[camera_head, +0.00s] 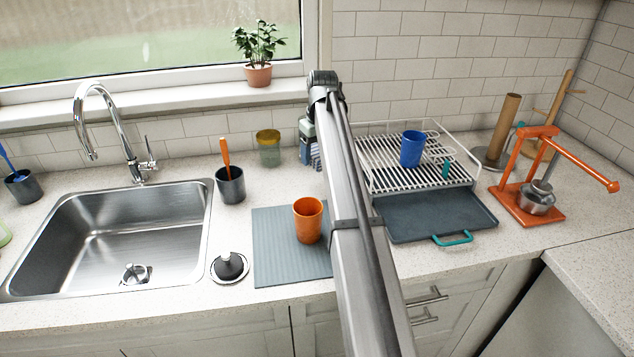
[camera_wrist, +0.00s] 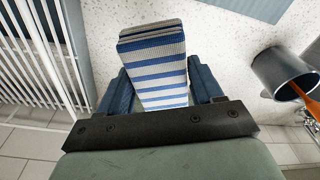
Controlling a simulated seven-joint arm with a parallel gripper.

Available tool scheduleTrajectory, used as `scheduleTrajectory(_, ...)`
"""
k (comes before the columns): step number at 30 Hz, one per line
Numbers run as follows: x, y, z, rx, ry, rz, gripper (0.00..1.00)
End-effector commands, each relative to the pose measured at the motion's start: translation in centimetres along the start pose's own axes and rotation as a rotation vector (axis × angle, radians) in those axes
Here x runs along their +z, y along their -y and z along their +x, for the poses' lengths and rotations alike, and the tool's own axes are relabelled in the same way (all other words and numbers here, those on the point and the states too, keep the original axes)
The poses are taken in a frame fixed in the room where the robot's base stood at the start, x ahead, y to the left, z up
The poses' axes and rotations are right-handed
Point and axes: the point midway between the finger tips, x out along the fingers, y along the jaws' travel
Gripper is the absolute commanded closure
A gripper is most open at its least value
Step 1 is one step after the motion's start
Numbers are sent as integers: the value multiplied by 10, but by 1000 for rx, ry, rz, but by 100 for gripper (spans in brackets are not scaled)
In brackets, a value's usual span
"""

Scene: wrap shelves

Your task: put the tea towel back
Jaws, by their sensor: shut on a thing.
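The tea towel (camera_wrist: 160,62) is a folded stack of blue and white striped cloth. In the wrist view it sits between the two blue fingers of my gripper (camera_wrist: 158,88), which is shut on it. In the head view my gripper (camera_head: 307,135) is at the back of the counter, just left of the dish rack, and my arm hides part of it. A small striped part of the towel (camera_head: 315,155) shows beside the arm there. I cannot tell whether the towel touches the counter.
The white dish rack (camera_head: 385,180) holds a blue cup (camera_head: 411,149). A yellow-green jar (camera_head: 268,148) and a dark pot with an orange handle (camera_head: 230,185) stand to the left. An orange cup (camera_head: 308,220) stands on a grey mat (camera_head: 275,255) in front.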

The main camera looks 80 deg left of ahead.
Motion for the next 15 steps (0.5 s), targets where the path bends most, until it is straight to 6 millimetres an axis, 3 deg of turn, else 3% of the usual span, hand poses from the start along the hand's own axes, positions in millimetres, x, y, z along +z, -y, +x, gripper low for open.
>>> scheduleTrajectory(6,6,1,36,-1,2,2,67)
scheduleTrajectory(15,9,0,61,0,1,3,67)
